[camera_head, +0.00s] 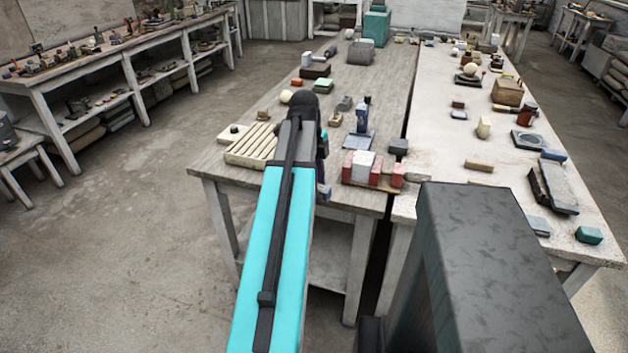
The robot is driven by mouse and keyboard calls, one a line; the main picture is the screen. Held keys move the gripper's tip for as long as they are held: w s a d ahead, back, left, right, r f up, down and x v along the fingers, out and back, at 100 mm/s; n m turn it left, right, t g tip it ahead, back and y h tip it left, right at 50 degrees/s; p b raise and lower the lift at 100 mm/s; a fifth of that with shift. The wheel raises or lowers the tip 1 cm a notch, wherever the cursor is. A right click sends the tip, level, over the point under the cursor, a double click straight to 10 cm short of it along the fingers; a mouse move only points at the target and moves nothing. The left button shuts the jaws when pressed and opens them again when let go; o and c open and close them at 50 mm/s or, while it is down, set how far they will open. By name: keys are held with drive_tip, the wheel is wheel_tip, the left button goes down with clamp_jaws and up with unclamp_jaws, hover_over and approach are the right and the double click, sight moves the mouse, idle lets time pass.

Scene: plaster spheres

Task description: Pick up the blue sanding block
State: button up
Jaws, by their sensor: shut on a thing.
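My gripper (322,175) is beyond the end of my cyan and black arm, over the near edge of the left worktable, and is partly hidden by the arm. Only a little of the block shows below the dark fingers. Whether it touches the table edge cannot be told.
A slatted cream board (251,146) lies left of my gripper. To its right stand a rack of red and white blocks (362,167) and a blue upright tool (359,130). Another blue block (553,155) lies on the cluttered right table (445,190). Floor is clear at left.

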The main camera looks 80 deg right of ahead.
sight(320, 191)
drive_tip(key=shift+s+a+r, duration=0.1)
drive_tip(key=shift+s+a, duration=0.25)
drive_tip(key=shift+a, duration=0.45)
drive_tip(key=shift+s+a+r, duration=0.1)
drive_tip(key=shift+s+a, duration=0.2)
drive_tip(key=shift+a, duration=0.5)
